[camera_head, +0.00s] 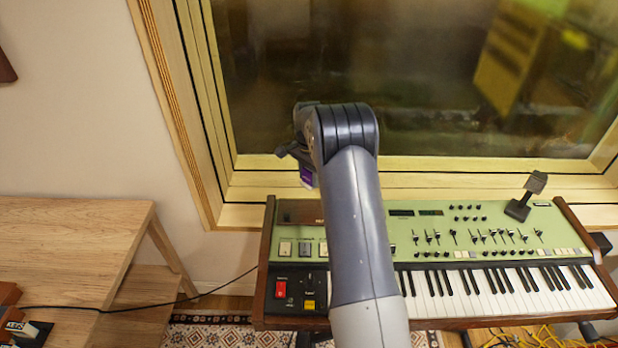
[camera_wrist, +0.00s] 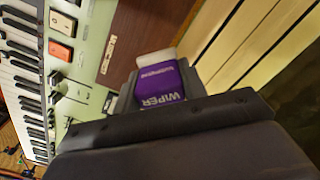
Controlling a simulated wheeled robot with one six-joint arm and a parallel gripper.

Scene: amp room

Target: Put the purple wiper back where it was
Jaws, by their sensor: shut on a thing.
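The purple wiper (camera_wrist: 160,86), lettered "WIPER" with a pale edge at its far end, is held in my gripper (camera_wrist: 160,95) in the wrist view. In the head view, a small purple part of the wiper (camera_head: 307,177) shows below my gripper (camera_head: 296,152), left of my arm. The gripper is shut on the wiper, above the back left part of the green synthesizer (camera_head: 450,210) and near the window sill. My arm hides part of the synthesizer and most of the gripper. I cannot tell whether the wiper touches anything below.
A small dark stand-like device (camera_head: 524,198) is on the synthesizer's right end. A window with a pale wooden frame (camera_head: 420,182) rises behind. A wooden table (camera_head: 75,235) stands at left, with a black cable (camera_head: 215,291) running from it. Yellow cables (camera_head: 540,338) lie at lower right.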

